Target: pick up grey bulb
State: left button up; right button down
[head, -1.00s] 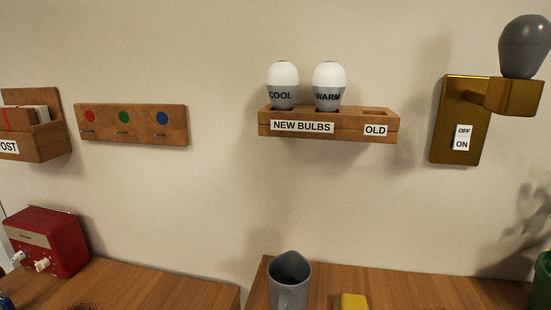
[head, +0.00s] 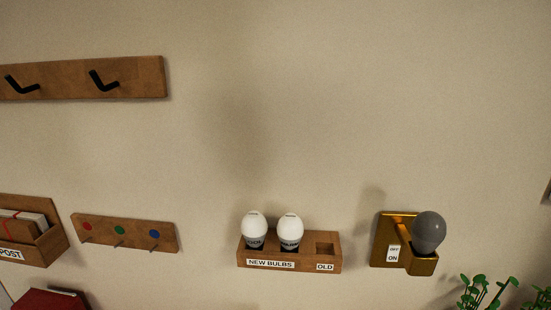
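The grey bulb (head: 429,231) stands upright in the brass wall lamp (head: 422,264) at the lower right of the head view. A small switch plate (head: 393,254) marked ON at its lower end is on the lamp's backplate; its upper word is too small to read surely. Neither of my grippers shows in the head view.
Left of the lamp, a wooden wall holder (head: 304,265) holds two white bulbs (head: 254,229) over a NEW BULBS label; its OLD slot (head: 325,248) looks empty. A hook rail (head: 130,78), a coloured-dot rail (head: 125,233) and a post box (head: 40,247) are farther left. Green plants (head: 478,292) stand below right.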

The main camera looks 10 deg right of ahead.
aim_at(428, 229)
jog(key=z, duration=0.4)
jog(key=i+l+z, duration=0.1)
jog(key=z, duration=0.35)
jog(key=i+z, duration=0.15)
jog(key=z, duration=0.65)
jog(key=i+z, duration=0.15)
jog(key=z, duration=0.3)
